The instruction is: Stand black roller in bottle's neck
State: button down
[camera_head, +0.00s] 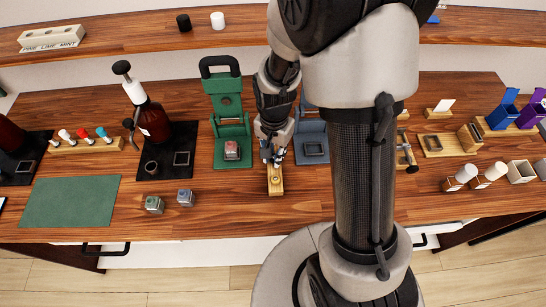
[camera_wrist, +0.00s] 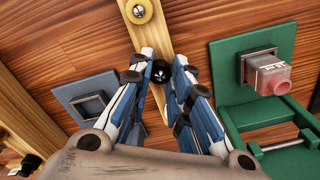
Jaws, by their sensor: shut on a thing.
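My gripper (camera_wrist: 160,78) is shut on the black roller (camera_wrist: 160,71), a small dark ball-like piece between the fingertips. In the wrist view the roller is over a narrow wooden strip; I cannot tell whether it touches the wood. In the head view my gripper (camera_head: 273,158) is low over the wooden block (camera_head: 276,188), and the roller is hidden there. The bottle (camera_wrist: 271,75), small and clear with a pinkish neck, sits in a square socket of the green stand (camera_wrist: 222,62), right of my gripper. The bottle (camera_head: 232,149) shows left of my gripper in the head view.
A blue stand (camera_head: 313,146) is just right of my gripper. Two small bottles (camera_head: 154,204) (camera_head: 186,197) stand at the front left. A green mat (camera_head: 72,201) lies bare at the left.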

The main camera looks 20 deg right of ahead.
jog(key=shift+r+p, duration=1.7)
jog(key=shift+r, duration=0.6)
